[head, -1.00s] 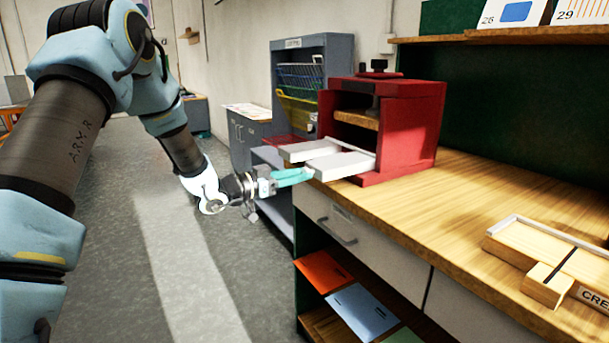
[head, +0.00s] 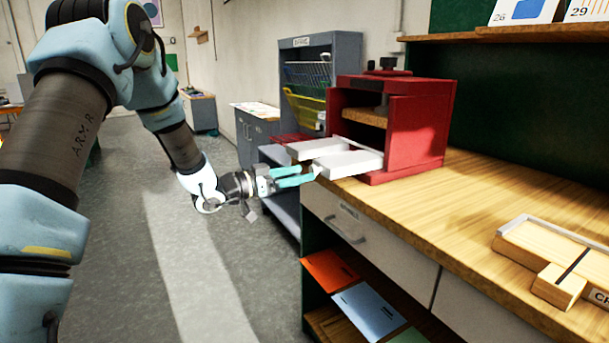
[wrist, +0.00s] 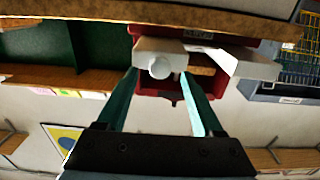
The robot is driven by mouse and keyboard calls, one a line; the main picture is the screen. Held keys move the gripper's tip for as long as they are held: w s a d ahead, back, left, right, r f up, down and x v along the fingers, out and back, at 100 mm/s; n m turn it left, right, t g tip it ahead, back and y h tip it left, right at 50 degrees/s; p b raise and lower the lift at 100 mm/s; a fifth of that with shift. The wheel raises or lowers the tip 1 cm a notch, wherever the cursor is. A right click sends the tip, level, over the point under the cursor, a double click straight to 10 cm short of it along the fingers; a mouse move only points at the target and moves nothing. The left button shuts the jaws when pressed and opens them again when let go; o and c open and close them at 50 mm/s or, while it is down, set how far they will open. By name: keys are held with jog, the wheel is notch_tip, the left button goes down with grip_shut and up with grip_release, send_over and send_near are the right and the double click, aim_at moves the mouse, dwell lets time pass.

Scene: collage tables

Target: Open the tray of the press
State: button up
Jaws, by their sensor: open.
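In the wrist view, the tray's end (wrist: 190,50) carries a round pale knob (wrist: 160,67), which appears between the open fingertips of my gripper (wrist: 159,75). I cannot tell whether either finger touches the knob.
A grey rack (head: 335,60) with wire baskets stands behind the press. A wooden jig (head: 550,255) lies on the bench (head: 470,205) at right. A drawer with a handle (head: 345,230) and shelves with coloured sheets are below. The floor at left is clear.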

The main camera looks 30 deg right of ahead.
jog(key=a+b, duration=0.1)
jog(key=a, duration=0.7)
jog(key=shift+w+a, duration=0.2)
jog(key=shift+w, duration=0.05)
jog(key=w+a+n+t+y+p, duration=0.2)
jog(key=w+a+n+t+y, duration=0.35)
jog(key=a, duration=0.45)
jog(key=w+a+n+t+y+p, duration=0.1)
jog(key=w+a+n+t+y, duration=0.4)
jog(key=a, duration=0.5)
jog(key=s+a+f+n+g+y+p, duration=0.1)
jog(key=s+a+y, duration=0.2)
jog(key=a, duration=0.2)
jog(key=s+a+n+g+y, duration=0.2)
jog(key=s+a+y, duration=0.1)
jog(key=a, duration=0.2)
jog(key=s+a+n+g+p, duration=0.1)
jog(key=s+a+n+g, duration=0.1)
jog(key=s, duration=0.5)
jog(key=s+a+n+g+y, duration=0.1)
jog(key=s+a+n+g, duration=0.1)
jog(key=s+a, duration=0.3)
jog(key=s+g, duration=0.1)
jog(key=s, duration=0.2)
jog(key=shift+s+a+p, duration=0.15)
jog(key=shift+a+p, duration=0.05)
jog(key=shift+p, duration=0.15)
